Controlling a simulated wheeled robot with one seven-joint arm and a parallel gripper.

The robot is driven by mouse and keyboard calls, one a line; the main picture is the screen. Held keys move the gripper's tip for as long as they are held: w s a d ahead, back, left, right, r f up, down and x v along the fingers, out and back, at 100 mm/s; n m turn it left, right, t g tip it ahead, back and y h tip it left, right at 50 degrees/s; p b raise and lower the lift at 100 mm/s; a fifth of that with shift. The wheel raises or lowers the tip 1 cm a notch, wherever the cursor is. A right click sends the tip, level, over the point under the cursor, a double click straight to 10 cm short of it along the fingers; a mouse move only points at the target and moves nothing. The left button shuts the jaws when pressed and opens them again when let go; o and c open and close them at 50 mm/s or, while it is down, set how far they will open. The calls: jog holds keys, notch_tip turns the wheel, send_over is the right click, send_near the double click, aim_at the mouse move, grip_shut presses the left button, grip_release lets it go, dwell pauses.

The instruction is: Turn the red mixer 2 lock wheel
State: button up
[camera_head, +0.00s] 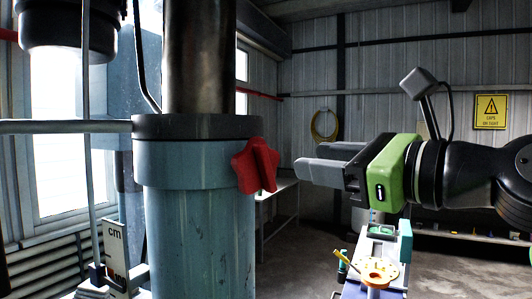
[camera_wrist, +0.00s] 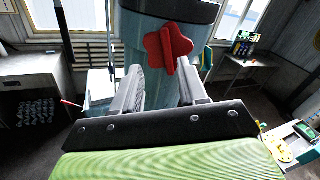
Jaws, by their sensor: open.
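The red lock wheel (camera_head: 256,166) is a lobed knob on the right side of the blue-grey column (camera_head: 195,230), just below its dark collar. In the wrist view the red wheel (camera_wrist: 168,48) faces me, beyond the fingertips and slightly above the gap between them. A gap separates the fingertips from the wheel.
A grey horizontal bar (camera_head: 65,127) joins the column at left. A measuring scale marked cm (camera_head: 116,250) stands at lower left. A small bench with a yellow round part (camera_head: 378,272) is below my gripper. A desk (camera_wrist: 235,68) stands behind at right in the wrist view.

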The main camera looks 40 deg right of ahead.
aim_at(266, 155)
jog(key=w, duration=0.7)
jog(key=w+d+p, duration=0.1)
jog(key=w, duration=0.3)
jog(key=shift+w, duration=0.1)
jog(key=shift+d, duration=0.15)
jog(key=shift+f, duration=0.1)
grip_shut()
